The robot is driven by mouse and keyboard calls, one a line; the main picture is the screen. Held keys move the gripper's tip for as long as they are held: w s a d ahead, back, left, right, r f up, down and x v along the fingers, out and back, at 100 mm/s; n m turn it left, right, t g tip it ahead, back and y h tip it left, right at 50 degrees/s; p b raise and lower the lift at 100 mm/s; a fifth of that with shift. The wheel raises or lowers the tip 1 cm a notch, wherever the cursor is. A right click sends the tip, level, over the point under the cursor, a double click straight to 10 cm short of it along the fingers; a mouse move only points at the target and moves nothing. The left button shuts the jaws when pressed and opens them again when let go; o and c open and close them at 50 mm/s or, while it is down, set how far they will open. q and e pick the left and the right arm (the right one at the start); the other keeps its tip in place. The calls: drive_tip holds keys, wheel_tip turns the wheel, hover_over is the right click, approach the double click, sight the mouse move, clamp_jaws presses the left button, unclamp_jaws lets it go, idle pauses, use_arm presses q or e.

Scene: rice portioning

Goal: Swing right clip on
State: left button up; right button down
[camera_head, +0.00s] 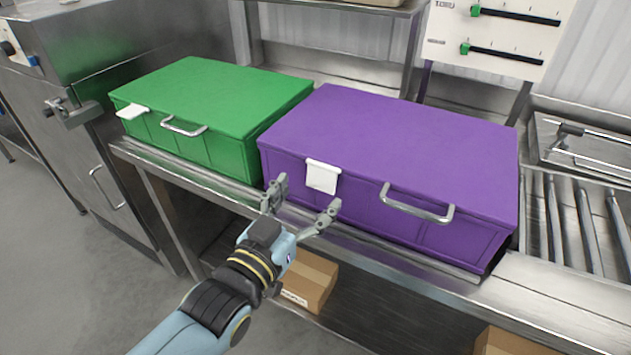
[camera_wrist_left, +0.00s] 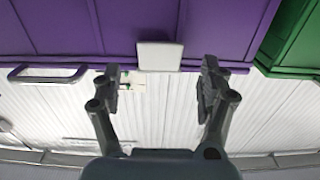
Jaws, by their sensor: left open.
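A closed purple box (camera_head: 400,130) stands on the metal counter, with a grey handle (camera_head: 417,205) on its front. A white clip (camera_head: 322,176) sits left of the handle at the lid edge and hangs down the front face. In the left wrist view the clip (camera_wrist_left: 160,56) lies just beyond and between the finger lines. My left gripper (camera_head: 302,198) is open and empty in front of the box, just below and left of the clip. Its fingers (camera_wrist_left: 160,78) are apart. I see no other clip on the purple front. My right gripper is not in view.
A closed green box (camera_head: 215,100) stands at the left, with its white clip (camera_head: 132,111) sticking outward and a handle (camera_head: 183,127). A roller conveyor (camera_head: 570,210) is at the right. A slider panel (camera_head: 495,35) stands behind. A cardboard box (camera_head: 308,281) sits on the lower shelf.

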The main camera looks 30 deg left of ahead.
sight(320, 181)
use_arm(q)
drive_tip(key=w, duration=0.2)
drive_tip(key=shift+w, duration=0.8)
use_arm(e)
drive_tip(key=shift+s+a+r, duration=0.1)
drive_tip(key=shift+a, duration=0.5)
